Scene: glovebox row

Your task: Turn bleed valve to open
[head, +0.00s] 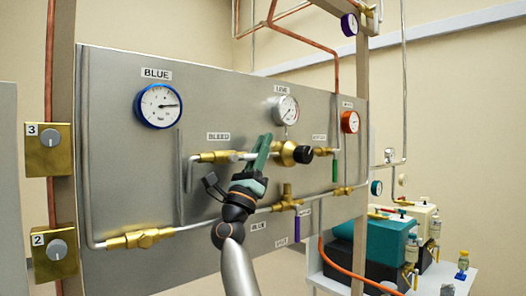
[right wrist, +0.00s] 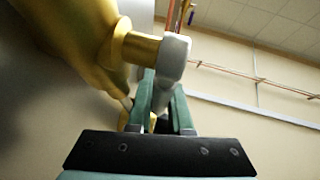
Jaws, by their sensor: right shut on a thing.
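The bleed valve (head: 212,157) is a brass body under the BLEED label on the grey panel. Its grey hub and lever (head: 236,157) point right, roughly level, toward my gripper. My right gripper (head: 263,145), with green fingers, is at the lever's outer end. In the right wrist view, the brass valve body (right wrist: 85,35) and grey lever (right wrist: 172,58) are close up. The lever's narrow end lies between my right gripper's fingers (right wrist: 163,100), which are shut on it. The fingers hide part of the lever and pipe. My left gripper is not in view.
A brass regulator with a black knob (head: 302,154) sits just right of my fingers. The line gauge (head: 286,109) is above, and the blue gauge (head: 159,106) is upper left. A lower brass valve with a purple handle (head: 297,226) is below right. Teal pumps (head: 378,243) stand at right.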

